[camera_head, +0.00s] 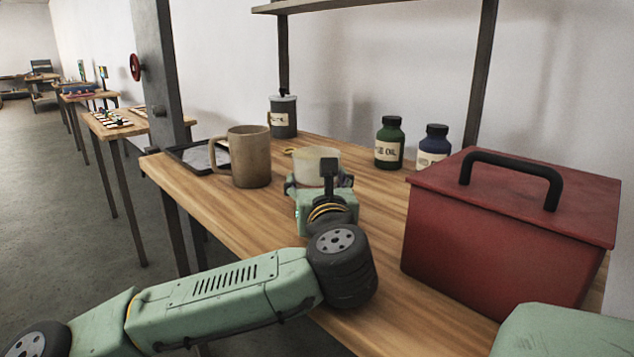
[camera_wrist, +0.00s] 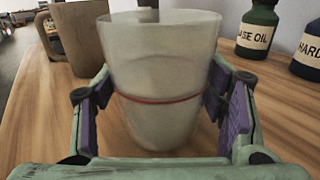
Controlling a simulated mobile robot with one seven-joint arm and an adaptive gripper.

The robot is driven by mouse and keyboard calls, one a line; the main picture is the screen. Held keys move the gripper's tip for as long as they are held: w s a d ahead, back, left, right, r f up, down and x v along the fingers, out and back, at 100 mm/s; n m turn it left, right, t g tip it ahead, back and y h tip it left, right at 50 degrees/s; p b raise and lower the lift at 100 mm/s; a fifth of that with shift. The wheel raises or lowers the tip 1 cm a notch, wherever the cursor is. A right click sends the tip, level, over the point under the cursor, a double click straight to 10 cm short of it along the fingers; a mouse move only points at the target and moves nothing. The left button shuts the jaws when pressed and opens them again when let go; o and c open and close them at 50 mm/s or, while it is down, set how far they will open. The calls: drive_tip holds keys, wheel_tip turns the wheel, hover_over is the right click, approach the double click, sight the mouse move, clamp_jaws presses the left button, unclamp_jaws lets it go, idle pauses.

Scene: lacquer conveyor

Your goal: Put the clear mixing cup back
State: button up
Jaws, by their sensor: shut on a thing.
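The clear mixing cup (camera_wrist: 160,75) is a translucent, slightly frosted cup with a thin red line around its middle. It stands upright between the purple-padded fingers of my gripper (camera_wrist: 166,112), which is shut on it. In the head view the cup (camera_head: 316,163) shows behind my wrist, and my gripper (camera_head: 318,182) hides its lower part. I cannot tell whether its base touches the wooden bench (camera_head: 375,215).
A brown mug (camera_head: 249,158) stands left of the cup, with a dark tray (camera_head: 188,161) beyond it. A grey labelled can (camera_head: 284,120), a green oil bottle (camera_head: 389,145) and a blue bottle (camera_head: 434,146) stand behind. A red toolbox (camera_head: 500,225) fills the right.

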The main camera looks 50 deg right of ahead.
drive_tip(key=shift+f, duration=0.2)
drive_tip(key=o, duration=1.2)
drive_tip(key=shift+r, duration=0.15)
drive_tip(key=shift+r, duration=0.15)
drive_tip(key=b+v, duration=0.1)
drive_tip(key=v, duration=0.4)
drive_tip(key=b+v, duration=0.1)
drive_tip(key=v, duration=0.5)
drive_tip(key=shift+f, duration=0.2)
drive_tip(key=shift+s+a+r, duration=0.15)
drive_tip(key=shift+s+a, duration=0.2)
drive_tip(key=shift+s, duration=0.05)
